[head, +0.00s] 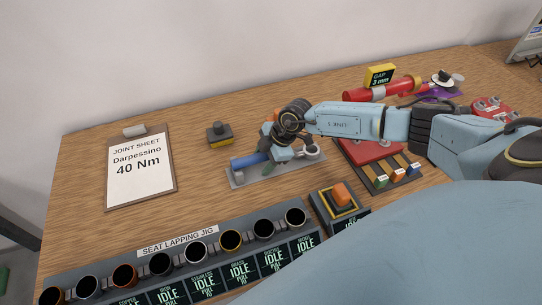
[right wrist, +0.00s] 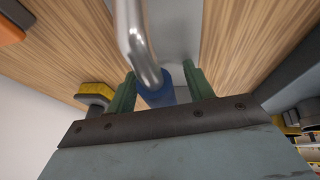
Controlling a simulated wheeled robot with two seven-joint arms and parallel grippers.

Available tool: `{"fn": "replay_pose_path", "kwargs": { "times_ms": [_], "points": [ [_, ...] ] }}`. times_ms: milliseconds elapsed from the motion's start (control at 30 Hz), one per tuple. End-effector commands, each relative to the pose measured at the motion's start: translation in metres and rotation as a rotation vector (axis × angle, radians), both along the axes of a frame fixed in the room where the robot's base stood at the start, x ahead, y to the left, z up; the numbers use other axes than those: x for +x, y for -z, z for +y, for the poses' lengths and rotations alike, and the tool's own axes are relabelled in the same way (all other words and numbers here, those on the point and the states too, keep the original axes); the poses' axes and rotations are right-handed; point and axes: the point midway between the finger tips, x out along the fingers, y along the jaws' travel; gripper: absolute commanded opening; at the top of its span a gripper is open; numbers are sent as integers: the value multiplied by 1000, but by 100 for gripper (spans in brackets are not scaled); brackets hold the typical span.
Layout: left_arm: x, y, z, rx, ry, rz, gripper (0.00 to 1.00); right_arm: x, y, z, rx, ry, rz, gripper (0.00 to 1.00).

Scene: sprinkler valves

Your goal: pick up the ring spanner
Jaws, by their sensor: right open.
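The ring spanner has a blue grip (head: 247,160) and a steel end (head: 312,150). It lies on a grey tray (head: 292,174) in the middle of the table. My right gripper (head: 268,164) is over the tray at the spanner, partly hiding its middle. In the right wrist view, the right gripper's green fingers (right wrist: 161,84) are open, one on each side of the blue grip (right wrist: 158,94). The bent steel shank (right wrist: 135,38) runs up the picture. I cannot tell whether either finger touches the spanner. My left gripper is not in view.
A seat lapping jig (head: 200,250) with several cups runs along the front. An orange-topped button box (head: 341,197) stands right of it. A red board (head: 370,148) and a red cylinder (head: 370,92) lie right of the tray.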

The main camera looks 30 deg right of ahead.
Motion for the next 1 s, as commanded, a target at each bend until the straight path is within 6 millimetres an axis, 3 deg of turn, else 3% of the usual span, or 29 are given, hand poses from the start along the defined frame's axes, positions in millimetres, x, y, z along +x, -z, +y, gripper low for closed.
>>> {"fn": "replay_pose_path", "kwargs": {
  "times_ms": [167,567,1000],
  "points": [
    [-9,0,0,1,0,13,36,0,0,0,0,0,-1,52],
    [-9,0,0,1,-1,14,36,0,-1,0,0,0,-1,0],
    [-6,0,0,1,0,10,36,1,-3,0,1,1,-3,0]
  ]
}}
